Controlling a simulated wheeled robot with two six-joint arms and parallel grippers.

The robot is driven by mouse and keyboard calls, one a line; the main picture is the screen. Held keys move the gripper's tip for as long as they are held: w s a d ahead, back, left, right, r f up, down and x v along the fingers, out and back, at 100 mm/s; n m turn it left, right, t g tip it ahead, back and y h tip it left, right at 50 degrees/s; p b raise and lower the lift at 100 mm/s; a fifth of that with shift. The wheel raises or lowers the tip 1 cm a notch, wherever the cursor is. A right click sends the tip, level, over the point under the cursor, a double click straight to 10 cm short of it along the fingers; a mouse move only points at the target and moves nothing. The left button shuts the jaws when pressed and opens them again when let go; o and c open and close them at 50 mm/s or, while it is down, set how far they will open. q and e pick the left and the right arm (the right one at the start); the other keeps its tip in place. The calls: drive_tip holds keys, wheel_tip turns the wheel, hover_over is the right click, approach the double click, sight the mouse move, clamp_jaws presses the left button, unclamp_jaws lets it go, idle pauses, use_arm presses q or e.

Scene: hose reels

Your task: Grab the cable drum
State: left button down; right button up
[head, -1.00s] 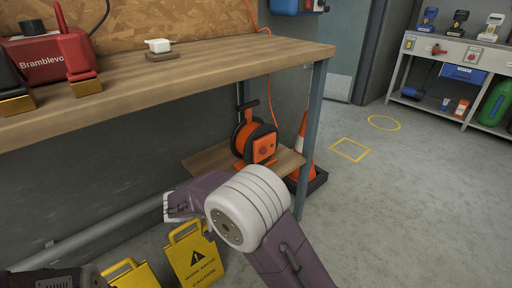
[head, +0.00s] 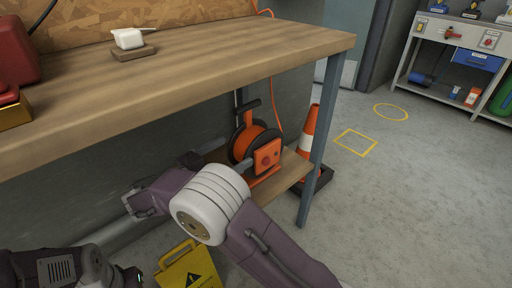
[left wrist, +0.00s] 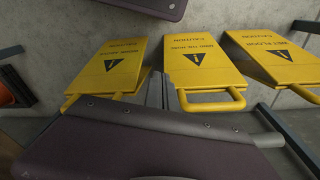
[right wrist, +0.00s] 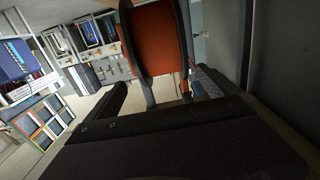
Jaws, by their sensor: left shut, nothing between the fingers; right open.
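The cable drum (head: 266,155) is an orange reel with black flanges, an upright handle and an orange socket face. It stands on the low wooden shelf under the bench. In the right wrist view the drum (right wrist: 157,42) fills the upper middle. My right gripper (right wrist: 160,92) is open, with the drum just ahead of and partly between its fingers; contact cannot be told. In the head view my white arm joint hides much of that gripper. My left gripper (left wrist: 160,90) is shut and empty, low at the left, near yellow caution signs (left wrist: 202,62).
The bench top (head: 190,65) overhangs the drum, and a bench leg (head: 322,135) stands to its right. An orange cone (head: 309,140) is beyond the shelf. A yellow sign (head: 190,268) stands below my arm. Open floor (head: 400,200) lies to the right.

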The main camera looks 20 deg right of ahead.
sight(254, 141)
drive_tip(key=p+x, duration=0.3)
drive_tip(key=x, duration=0.6)
drive_tip(key=shift+f, duration=0.1)
drive_tip(key=shift+w, duration=0.1)
drive_tip(key=c, duration=1.8)
drive_tip(key=shift+o, duration=0.2)
